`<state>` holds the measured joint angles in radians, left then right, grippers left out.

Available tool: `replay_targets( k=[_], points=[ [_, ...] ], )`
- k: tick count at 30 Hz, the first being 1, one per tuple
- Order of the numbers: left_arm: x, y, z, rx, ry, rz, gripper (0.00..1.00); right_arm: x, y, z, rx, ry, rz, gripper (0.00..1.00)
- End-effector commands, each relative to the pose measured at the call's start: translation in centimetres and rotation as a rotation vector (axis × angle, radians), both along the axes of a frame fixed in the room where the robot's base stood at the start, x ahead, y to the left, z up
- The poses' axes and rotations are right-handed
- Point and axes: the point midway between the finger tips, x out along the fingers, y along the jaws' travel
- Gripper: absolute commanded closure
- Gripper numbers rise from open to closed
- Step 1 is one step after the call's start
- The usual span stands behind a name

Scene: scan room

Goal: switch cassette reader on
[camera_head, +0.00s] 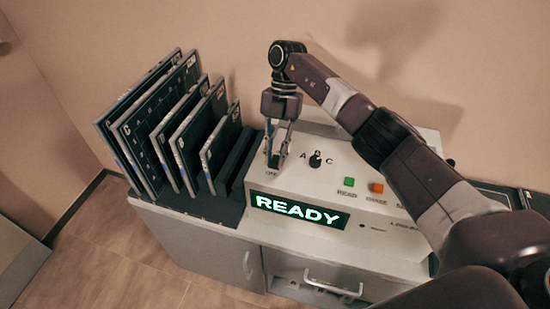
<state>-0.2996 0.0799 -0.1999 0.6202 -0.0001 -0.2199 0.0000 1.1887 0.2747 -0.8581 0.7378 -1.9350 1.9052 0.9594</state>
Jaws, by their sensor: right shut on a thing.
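The cassette reader (345,188) is a light box on top of a cabinet. Its display (298,209) is lit and reads READY in green-white letters. My right gripper (277,158) points down at the reader's left top corner. It is shut on a small dark switch (274,160), mostly hidden between the fingers, with a partly covered label below it. A black selector knob (316,159) marked A and C sits just right of the gripper. A green button (349,182) and an orange button (376,188) are farther right. My left gripper is not in view.
Several dark cassettes (150,125) stand in a black rack (205,203) left of the reader, close to my right gripper. The cabinet (225,250) below has handles. My right arm spans over the reader's right side.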

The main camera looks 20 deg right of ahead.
Motion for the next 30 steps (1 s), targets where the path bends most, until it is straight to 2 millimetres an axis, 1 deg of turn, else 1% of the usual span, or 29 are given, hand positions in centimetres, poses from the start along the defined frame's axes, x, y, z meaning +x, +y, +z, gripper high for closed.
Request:
replay_targets(
  k=[5, 6, 10, 17, 20, 23, 30],
  points=[
    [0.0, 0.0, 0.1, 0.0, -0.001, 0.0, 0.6, 0.0, 0.0, 0.2, 0.001, -0.002, -0.001, 1.0],
    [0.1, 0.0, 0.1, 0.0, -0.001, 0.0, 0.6, 0.0, 0.0, 0.2, 0.001, -0.002, -0.001, 0.81],
    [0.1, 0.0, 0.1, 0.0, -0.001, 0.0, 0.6, 0.0, 0.0, 0.2, 0.001, -0.002, -0.001, 0.66],
    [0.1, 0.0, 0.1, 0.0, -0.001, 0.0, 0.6, 0.0, 0.0, 0.1, 0.0, -0.001, 0.0, 0.65],
    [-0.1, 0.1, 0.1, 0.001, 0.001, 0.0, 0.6, 0.1, -0.1, 0.4, 0.0, -0.002, 0.0, 0.65],
    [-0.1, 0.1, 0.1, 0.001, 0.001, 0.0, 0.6, 0.5, -0.3, 1.4, -0.002, -0.004, -0.001, 0.65],
    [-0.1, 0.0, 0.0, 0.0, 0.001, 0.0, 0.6, 1.9, -1.2, 5.3, -0.001, -0.004, -0.003, 0.65]
  ],
)
